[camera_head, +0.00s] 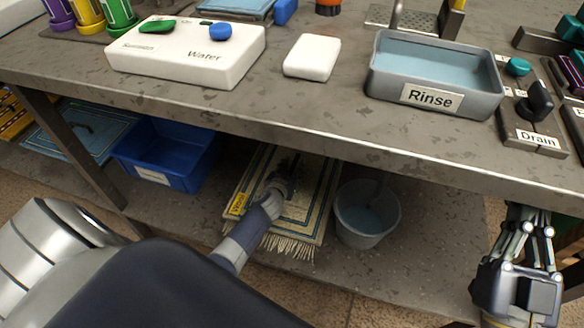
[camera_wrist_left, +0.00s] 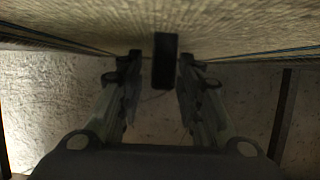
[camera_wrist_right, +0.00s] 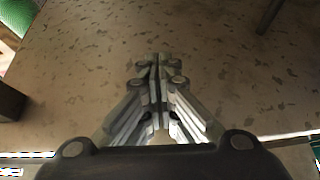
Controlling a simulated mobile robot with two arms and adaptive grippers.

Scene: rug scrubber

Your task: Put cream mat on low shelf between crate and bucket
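The cream mat (camera_head: 297,212), with blue border lines, pale fringe and a yellow tag, is at the low shelf between the blue crate (camera_head: 168,158) and the grey bucket (camera_head: 367,213). My left gripper (camera_head: 287,172) is over the mat's middle and hides part of it. In the left wrist view its fingers (camera_wrist_left: 158,68) stand apart, with a dark block (camera_wrist_left: 165,60) by the mat between them and gaps at both sides. I cannot tell whether the mat touches the shelf. My right gripper (camera_head: 527,215) is empty and shut at the right; its fingers meet in the right wrist view (camera_wrist_right: 155,65).
The worktop (camera_head: 340,110) overhangs the low shelf (camera_head: 430,235). On the worktop are a Rinse basin (camera_head: 432,97), a Water block (camera_head: 185,55) and a white block (camera_head: 312,57). A blue mat (camera_head: 80,135) lies left of the crate. Shelf room is bare right of the bucket.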

